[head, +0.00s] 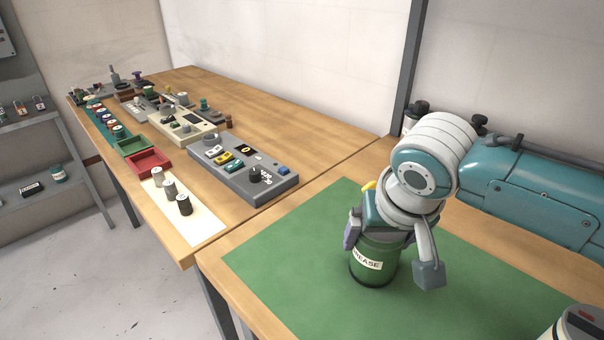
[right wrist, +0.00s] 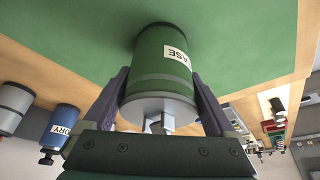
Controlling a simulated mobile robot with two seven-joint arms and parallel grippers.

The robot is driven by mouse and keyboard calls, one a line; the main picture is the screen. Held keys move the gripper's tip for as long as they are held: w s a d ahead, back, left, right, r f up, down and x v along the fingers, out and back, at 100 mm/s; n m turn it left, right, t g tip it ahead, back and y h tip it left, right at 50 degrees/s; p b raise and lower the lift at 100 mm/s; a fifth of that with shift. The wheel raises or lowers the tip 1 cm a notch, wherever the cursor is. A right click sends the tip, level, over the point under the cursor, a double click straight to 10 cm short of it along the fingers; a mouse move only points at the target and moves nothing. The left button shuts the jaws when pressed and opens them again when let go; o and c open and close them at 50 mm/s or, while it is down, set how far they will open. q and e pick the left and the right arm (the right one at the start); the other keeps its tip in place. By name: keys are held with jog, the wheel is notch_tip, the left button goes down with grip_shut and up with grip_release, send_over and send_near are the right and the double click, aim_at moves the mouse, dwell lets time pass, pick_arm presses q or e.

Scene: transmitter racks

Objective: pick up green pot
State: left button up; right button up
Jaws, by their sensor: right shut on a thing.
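The green pot (head: 376,268) is a cylinder with a white label reading "GREASE". It stands upright at the green mat (head: 300,240), and I cannot tell whether its base touches the mat. My right gripper (head: 390,252) comes down over it from above, with one finger on each side. In the right wrist view the pot (right wrist: 160,55) sits between both fingers of the gripper (right wrist: 160,78), its grey lid and knob towards the palm. The gripper is shut on the pot. The arm hides the pot's top in the head view. My left gripper is not in view.
A pale can (head: 575,326) is at the lower right corner. A grey control box (head: 243,168), a red tray (head: 148,162) and small cylinders stand on the left table. The mat's left part is clear.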

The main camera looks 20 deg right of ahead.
jog(key=c, duration=0.4)
jog(key=shift+r, duration=0.1)
